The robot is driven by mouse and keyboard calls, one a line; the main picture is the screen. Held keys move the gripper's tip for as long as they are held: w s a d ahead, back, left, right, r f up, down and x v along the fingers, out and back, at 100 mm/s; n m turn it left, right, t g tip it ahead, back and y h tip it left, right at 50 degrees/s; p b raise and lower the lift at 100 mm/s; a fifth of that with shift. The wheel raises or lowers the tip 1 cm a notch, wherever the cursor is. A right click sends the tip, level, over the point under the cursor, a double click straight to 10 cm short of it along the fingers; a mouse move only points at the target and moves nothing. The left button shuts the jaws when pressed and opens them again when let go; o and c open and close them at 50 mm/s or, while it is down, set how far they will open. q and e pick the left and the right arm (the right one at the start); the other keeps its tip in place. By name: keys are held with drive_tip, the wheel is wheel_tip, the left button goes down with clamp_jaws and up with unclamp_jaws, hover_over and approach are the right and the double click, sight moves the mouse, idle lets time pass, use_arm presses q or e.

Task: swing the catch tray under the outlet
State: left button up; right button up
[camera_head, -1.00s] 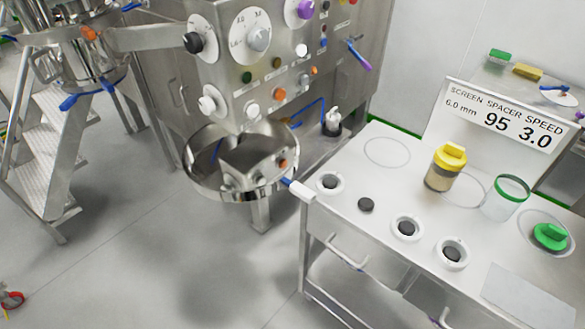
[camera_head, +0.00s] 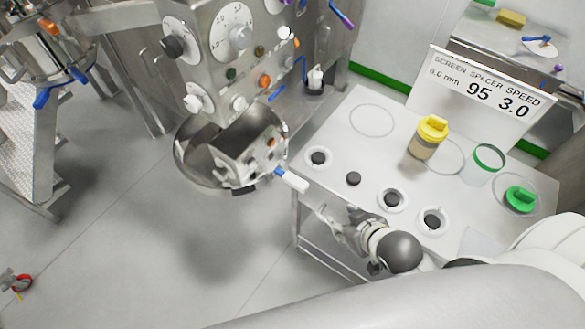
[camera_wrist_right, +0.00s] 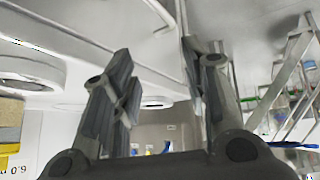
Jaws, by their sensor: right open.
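The catch tray (camera_head: 190,172), a round steel pan, hangs at the lower front of the steel machine, around and below a boxy steel outlet housing (camera_head: 245,150). Its handle, white with a blue collar (camera_head: 292,180), sticks out to the right, close to the bench corner. My right gripper (camera_head: 328,212) is over the bench's front left edge, a short way below and right of the handle, apart from it. In the right wrist view its two fingers (camera_wrist_right: 158,95) are spread with nothing between them. My left gripper is not in view.
The white bench (camera_head: 350,140) carries a yellow-lidded jar (camera_head: 428,138), a green-rimmed glass (camera_head: 486,163), a green-handled item (camera_head: 520,199) and several dark knobs. A sign (camera_head: 485,85) stands behind. The floor (camera_head: 190,250) left of the bench is clear.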

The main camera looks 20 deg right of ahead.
wheel_tip(320, 180, up, 6)
drive_tip(key=w+a+n+t+y, duration=0.1)
drive_tip(key=w+n+t+y, duration=0.15)
drive_tip(key=t+y, duration=0.2)
drive_tip(key=n+t+y, duration=0.2)
drive_tip(key=n+y, duration=0.1)
drive_tip(key=y, duration=0.3)
approach(307, 189)
drive_tip(key=x, duration=0.3)
drive_tip(key=shift+m, duration=0.25)
drive_tip(key=p+x, duration=0.3)
drive_tip(key=x, duration=0.7)
drive_tip(key=shift+s+r, duration=0.1)
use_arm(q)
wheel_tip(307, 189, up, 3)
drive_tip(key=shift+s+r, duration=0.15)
use_arm(e)
drive_tip(key=shift+c, duration=0.5)
clamp_jaws()
